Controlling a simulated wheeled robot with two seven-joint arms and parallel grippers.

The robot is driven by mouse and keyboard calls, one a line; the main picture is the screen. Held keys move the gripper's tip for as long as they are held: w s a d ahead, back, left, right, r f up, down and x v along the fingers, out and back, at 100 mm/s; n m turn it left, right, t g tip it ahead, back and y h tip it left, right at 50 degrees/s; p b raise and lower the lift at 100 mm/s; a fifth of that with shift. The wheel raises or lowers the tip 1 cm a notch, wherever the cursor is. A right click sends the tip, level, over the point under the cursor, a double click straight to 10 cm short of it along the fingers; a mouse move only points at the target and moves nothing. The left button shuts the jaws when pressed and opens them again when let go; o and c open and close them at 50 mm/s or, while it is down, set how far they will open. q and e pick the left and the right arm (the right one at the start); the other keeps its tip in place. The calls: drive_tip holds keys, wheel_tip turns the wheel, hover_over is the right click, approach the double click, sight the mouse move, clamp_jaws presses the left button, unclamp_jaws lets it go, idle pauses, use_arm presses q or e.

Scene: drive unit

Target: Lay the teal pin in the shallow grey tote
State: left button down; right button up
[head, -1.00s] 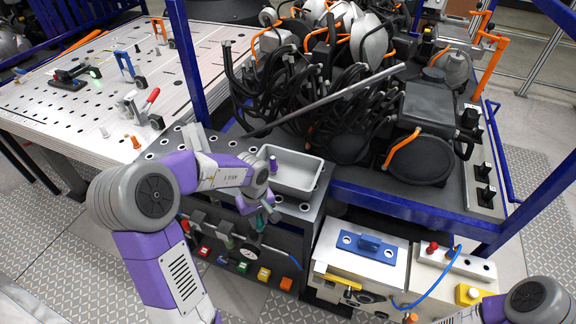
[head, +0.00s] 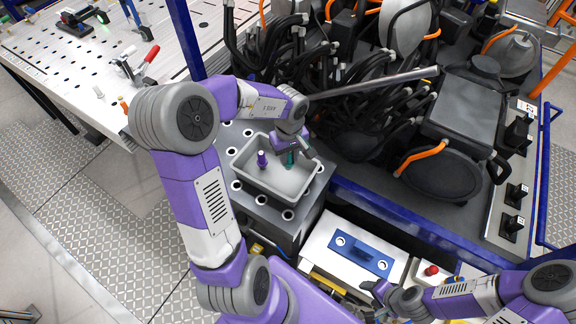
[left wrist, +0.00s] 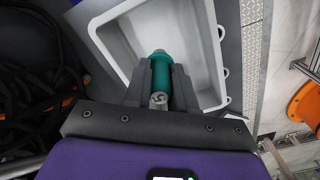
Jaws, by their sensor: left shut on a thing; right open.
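The shallow grey tote (head: 240,163) sits on a dark cart top with round holes, left of centre in the head view. My left gripper (head: 292,158) is over the tote's right part, shut on the teal pin (head: 290,159). In the left wrist view the teal pin (left wrist: 161,72) is clamped between the dark fingers (left wrist: 160,85), with the tote (left wrist: 203,45) behind it. I cannot tell whether the pin touches the tote floor. My right gripper (head: 374,296) is open and empty at the lower right.
Black hoses and a grey rod (head: 375,82) crowd the space behind the tote. A blue frame post (head: 187,50) stands to the left. A perforated table (head: 80,85) is at upper left.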

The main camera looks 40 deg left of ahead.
sight(289, 169)
use_arm(q)
wheel_tip(289, 169, down, 3)
drive_tip(key=shift+s+f, duration=0.1)
drive_tip(key=shift+f, duration=0.05)
drive_tip(key=shift+f+b, duration=0.4)
drive_tip(key=shift+f, duration=0.2)
wheel_tip(289, 169, down, 2)
drive_tip(key=shift+f+b, duration=0.2)
drive_tip(key=shift+b, duration=0.1)
drive_tip(key=shift+f, duration=0.4)
drive_tip(key=c, duration=0.9)
unclamp_jaws()
drive_tip(key=shift+f, duration=0.1)
drive_tip(key=shift+c, duration=0.2)
